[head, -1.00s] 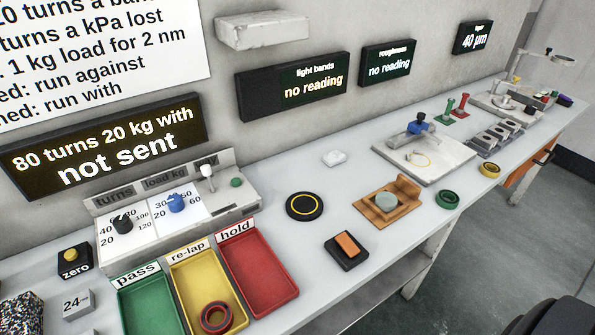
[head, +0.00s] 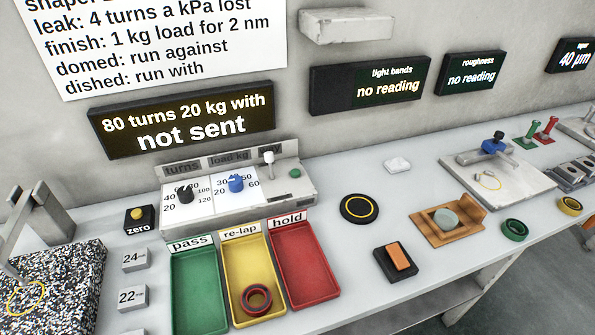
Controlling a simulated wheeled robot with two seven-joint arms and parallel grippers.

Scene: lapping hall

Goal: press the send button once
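A control panel (head: 245,207) stands against the wall, with a black turns dial (head: 185,195), a blue load dial (head: 236,184) and a white-topped lever (head: 268,163). A small green button (head: 295,173) sits at the panel's right end; I can read no label on it. The dark display (head: 182,118) above reads "80 turns 20 kg with" and "not sent". Neither of my grippers shows in the head view.
Green, yellow and red trays (head: 306,264) lie before the panel; a dark red ring (head: 256,299) is in the yellow one. A zero button box (head: 139,219) stands left, beyond it a speckled block (head: 60,285).

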